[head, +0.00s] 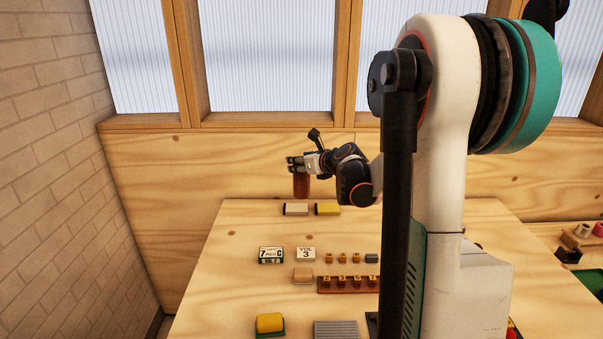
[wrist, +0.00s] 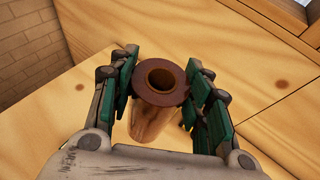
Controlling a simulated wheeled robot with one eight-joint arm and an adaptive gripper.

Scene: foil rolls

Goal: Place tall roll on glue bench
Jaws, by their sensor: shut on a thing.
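The tall roll (wrist: 160,98) is a copper-brown cylinder with a darker ring-shaped top and a round hole. It stands between the green-padded fingers of my gripper (wrist: 165,92), which is shut on it. In the head view my gripper (head: 297,163) is at the far end of the wooden bench (head: 240,222), with the roll (head: 301,187) hanging upright below the fingers. The roll is just behind the white block and the yellow block. I cannot tell whether its lower end touches the bench top.
A white block (head: 295,209) and a yellow block (head: 327,209) lie near the roll. The bench's left side is clear. A wooden wall stands behind.

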